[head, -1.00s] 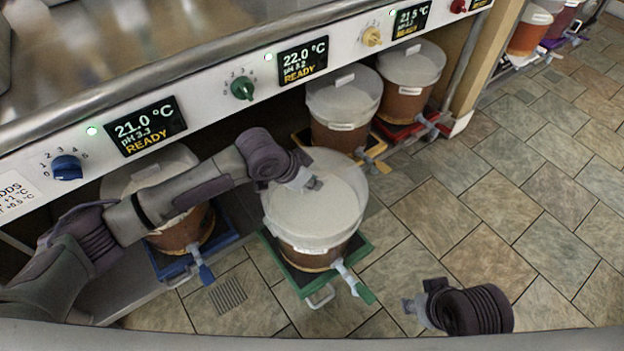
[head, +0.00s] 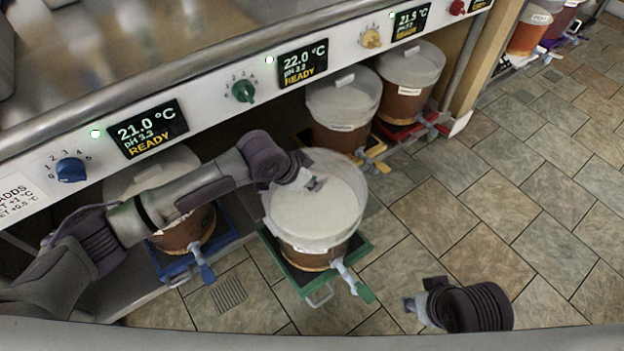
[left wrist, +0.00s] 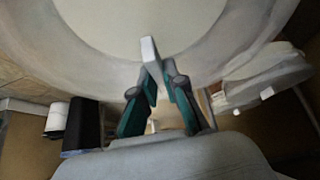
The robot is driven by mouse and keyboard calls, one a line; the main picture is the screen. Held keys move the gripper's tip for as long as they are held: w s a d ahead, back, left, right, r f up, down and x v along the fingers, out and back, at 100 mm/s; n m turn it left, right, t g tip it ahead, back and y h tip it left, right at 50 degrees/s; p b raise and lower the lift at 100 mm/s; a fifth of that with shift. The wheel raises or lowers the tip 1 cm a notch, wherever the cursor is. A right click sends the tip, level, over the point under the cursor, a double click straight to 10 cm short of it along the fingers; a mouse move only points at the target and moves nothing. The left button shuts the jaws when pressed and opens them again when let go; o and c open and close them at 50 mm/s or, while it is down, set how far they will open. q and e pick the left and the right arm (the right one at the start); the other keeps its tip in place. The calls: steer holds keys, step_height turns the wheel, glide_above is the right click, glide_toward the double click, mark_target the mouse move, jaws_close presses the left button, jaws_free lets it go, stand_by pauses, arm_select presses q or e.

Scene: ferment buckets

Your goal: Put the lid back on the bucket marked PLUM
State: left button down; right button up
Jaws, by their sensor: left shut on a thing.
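A tapered bucket (head: 304,258) with amber contents stands on a green tray in front of the counter. Its label is too small to read. A pale, see-through round lid (head: 335,205) lies over its top. I cannot tell whether the lid is pressed down all round or sits slightly above the rim. My left gripper (head: 312,184) reaches over the bucket and is shut on the lid's handle. In the left wrist view, the white handle (left wrist: 150,50) is between its fingertips. My right gripper (head: 410,305) hangs over the floor at lower right; its jaw opening is unclear.
A lidded bucket on a blue tray (head: 205,262) stands left, partly behind my left arm. Lidded buckets on an orange tray (head: 375,165) and a red tray (head: 395,131) stand behind. The counter front (head: 215,115) overhangs them. Tiled floor (head: 500,190) at right is clear.

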arm_select(q)
steer(key=shift+f+p, duration=0.15)
steer(key=shift+p, duration=0.3)
arm_select(e)
steer(key=shift+r, duration=0.45)
stand_by(0.5)
steer(key=shift+w+f, duration=0.1)
steer(key=shift+f, duration=0.45)
arm_select(q)
steer(key=shift+p, duration=0.3)
arm_select(e)
steer(key=shift+w+f, duration=0.3)
steer(key=shift+w, duration=0.1)
steer(key=shift+a+f, duration=0.1)
steer(key=shift+f, duration=0.15)
steer(key=shift+f, duration=0.4)
